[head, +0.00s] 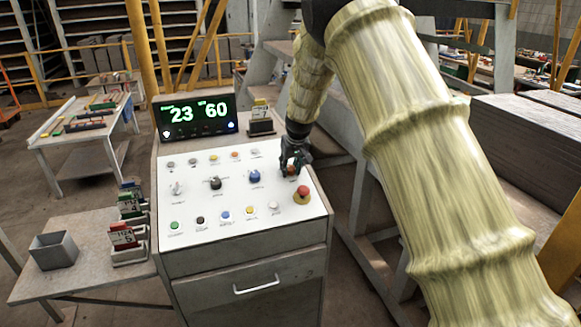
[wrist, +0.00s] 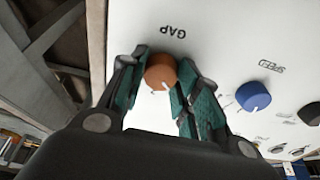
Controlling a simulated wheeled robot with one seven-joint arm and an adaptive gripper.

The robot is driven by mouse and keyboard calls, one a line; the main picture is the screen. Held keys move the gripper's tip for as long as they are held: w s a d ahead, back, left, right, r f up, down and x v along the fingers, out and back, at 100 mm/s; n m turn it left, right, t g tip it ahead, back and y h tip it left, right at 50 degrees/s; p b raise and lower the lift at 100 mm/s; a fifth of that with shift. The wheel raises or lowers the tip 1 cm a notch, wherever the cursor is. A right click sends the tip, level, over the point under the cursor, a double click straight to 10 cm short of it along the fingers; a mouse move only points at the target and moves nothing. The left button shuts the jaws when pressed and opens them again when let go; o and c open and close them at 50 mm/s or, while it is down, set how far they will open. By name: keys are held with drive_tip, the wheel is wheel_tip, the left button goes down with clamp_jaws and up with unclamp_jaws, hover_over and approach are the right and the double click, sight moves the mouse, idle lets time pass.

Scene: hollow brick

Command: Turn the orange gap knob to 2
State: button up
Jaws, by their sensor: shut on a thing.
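In the head view my gripper (head: 293,163) reaches down to the knob (head: 291,171) at the right side of the white control panel (head: 215,240). The fingers partly cover the knob there. The numbers around the knob cannot be read in either view.
A red emergency button (head: 303,192) sits just below my gripper. The blue speed knob (wrist: 253,96) is beside the gap knob. A black display (head: 195,116) reading 23 and 60 stands behind the panel. Small buttons and lamps line the panel.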

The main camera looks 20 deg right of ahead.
drive_tip(key=shift+m, duration=0.3)
drive_tip(key=m, duration=0.4)
drive_tip(key=shift+m+h, duration=0.3)
drive_tip(key=m, duration=0.4)
drive_tip(key=shift+m, duration=0.4)
drive_tip(key=o, duration=1)
drive_tip(key=shift+r, duration=0.1)
drive_tip(key=v, duration=1.2)
drive_tip(key=shift+a, duration=0.25)
